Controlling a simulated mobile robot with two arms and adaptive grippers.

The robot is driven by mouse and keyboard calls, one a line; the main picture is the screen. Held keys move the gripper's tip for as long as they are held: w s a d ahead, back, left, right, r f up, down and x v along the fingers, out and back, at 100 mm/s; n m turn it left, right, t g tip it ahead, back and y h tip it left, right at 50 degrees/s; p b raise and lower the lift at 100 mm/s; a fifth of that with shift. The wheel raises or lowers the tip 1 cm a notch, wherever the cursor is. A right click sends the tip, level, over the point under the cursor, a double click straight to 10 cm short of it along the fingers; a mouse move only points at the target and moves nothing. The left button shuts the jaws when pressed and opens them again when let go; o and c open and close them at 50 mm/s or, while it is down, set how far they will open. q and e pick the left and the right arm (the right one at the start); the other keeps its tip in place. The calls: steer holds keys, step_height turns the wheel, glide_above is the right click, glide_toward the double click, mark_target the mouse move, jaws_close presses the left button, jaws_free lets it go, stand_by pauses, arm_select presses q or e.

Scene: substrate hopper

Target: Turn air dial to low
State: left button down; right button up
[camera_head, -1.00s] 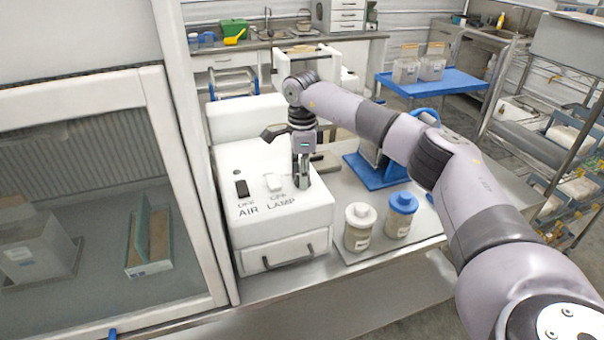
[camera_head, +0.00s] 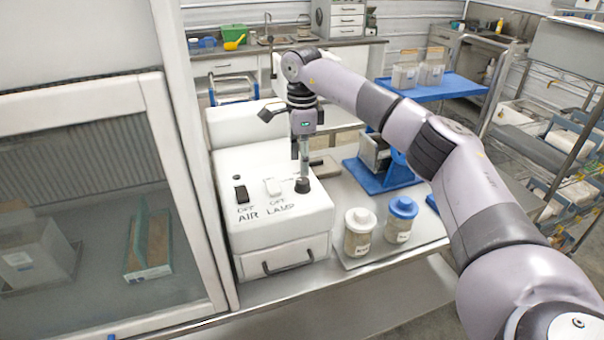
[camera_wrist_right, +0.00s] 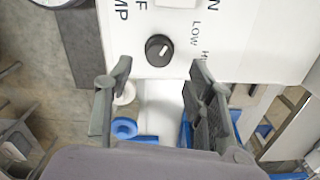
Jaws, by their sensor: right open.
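The white control box (camera_head: 250,225) stands on the bench beside the glass-fronted cabinet. A small round black dial (camera_head: 303,185) sits at its right side, near the AIR and LAMP switches. The dial also shows in the right wrist view (camera_wrist_right: 159,50), with a white pointer mark and the LOW label (camera_wrist_right: 195,36) beside it; part of another label is cut off. In that view the pointer slants toward the label side. My right gripper (camera_head: 303,165) points down just above the dial, open and apparently clear of it. My left gripper is not in view.
The black AIR switch (camera_head: 241,194) and white LAMP switch (camera_head: 273,187) are left of the dial. A white-lidded jar (camera_head: 359,235) and a blue-lidded jar (camera_head: 400,222) stand right of the box. A blue stand (camera_head: 385,180) is behind them.

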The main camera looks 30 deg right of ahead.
mark_target(302, 180)
step_height(302, 180, up, 6)
steer(key=shift+f, duration=0.1)
